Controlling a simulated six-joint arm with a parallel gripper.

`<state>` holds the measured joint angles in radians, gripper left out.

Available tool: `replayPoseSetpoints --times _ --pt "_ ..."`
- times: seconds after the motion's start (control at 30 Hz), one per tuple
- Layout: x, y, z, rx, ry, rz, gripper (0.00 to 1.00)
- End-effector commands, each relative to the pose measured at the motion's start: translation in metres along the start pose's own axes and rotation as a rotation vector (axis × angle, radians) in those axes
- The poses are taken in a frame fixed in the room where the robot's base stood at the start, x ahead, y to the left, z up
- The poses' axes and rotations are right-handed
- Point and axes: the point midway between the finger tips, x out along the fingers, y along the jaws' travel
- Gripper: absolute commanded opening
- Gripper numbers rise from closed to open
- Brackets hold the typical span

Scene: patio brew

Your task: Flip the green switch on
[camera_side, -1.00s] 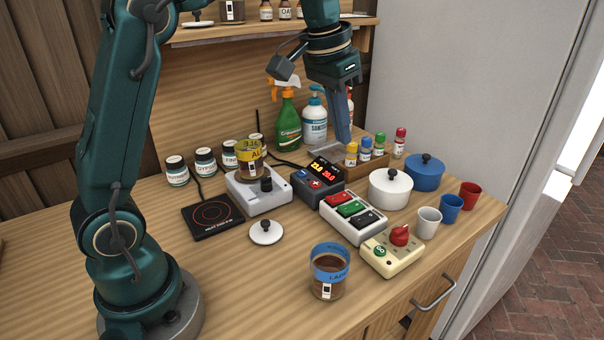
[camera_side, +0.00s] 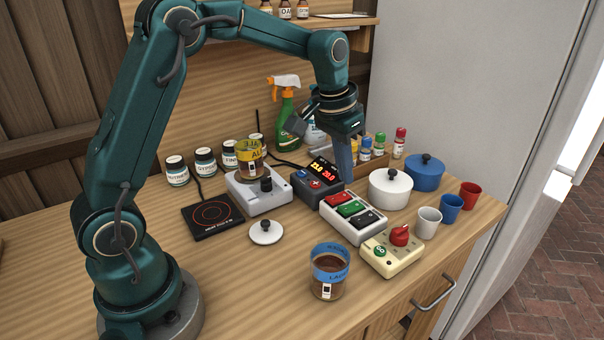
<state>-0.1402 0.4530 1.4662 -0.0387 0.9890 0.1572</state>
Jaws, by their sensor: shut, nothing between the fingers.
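The green switch (camera_side: 350,208) is the middle rocker on a white switch box (camera_side: 342,226), between a red switch (camera_side: 338,198) and a black switch (camera_side: 366,220). Which way the green rocker is tipped is too small to tell. My gripper (camera_side: 347,178) is shut and empty, pointing down just behind the switch box. Its tips appear above and behind the red and green switches, apart from the green one as far as I can see.
A temperature controller (camera_side: 317,183) stands left of the box and a white pot (camera_side: 389,188) right of it. A cream box with a red knob (camera_side: 392,252) and a glass jar (camera_side: 329,271) stand in front. A wooden rack of small bottles (camera_side: 372,158) is behind.

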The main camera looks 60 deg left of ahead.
Motion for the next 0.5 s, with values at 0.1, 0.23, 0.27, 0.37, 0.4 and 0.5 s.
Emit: replayPoseSetpoints --times 0.1,0.23,0.27,0.37,0.4,0.5 --pt "0.025 0.000 0.002 0.001 -0.007 0.001 0.00" --pt "0.043 0.000 0.008 0.000 -0.005 0.000 0.00" --pt "0.046 0.000 0.009 0.000 -0.004 0.000 0.00" --pt "0.055 0.000 0.012 0.000 -0.002 0.000 0.00" --pt "0.057 0.000 0.013 0.000 -0.002 0.000 0.00" --pt "0.060 0.000 0.014 0.000 0.001 0.000 0.00"
